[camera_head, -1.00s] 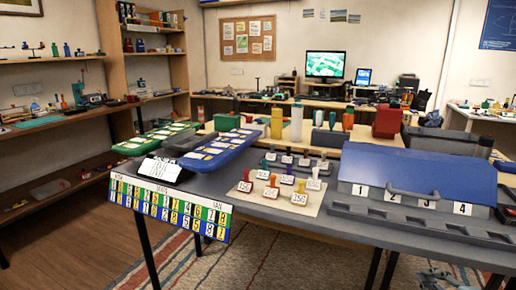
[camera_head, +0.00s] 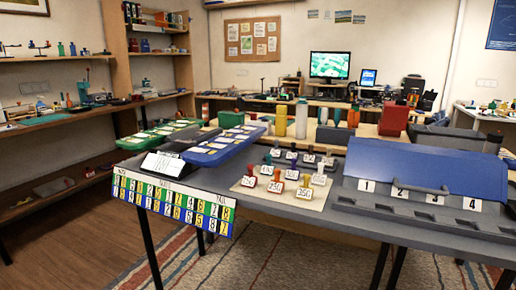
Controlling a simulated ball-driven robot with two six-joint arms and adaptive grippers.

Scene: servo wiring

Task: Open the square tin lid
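I cannot make out a square tin with certainty in the head view. The largest lidded thing is a grey box with a wide blue lid (camera_head: 430,165) at the right of the grey table. Its lid is down, with a grey handle and labels 1 to 4 along its front. Neither of my grippers is in view.
Several stamp-like pieces with number tags stand on a beige mat (camera_head: 250,197) mid-table. A blue tray (camera_head: 222,151), a green tray (camera_head: 134,143) and a white card (camera_head: 163,164) lie left. A number board (camera_head: 172,201) hangs at the front edge. Bottles (camera_head: 301,118) stand behind.

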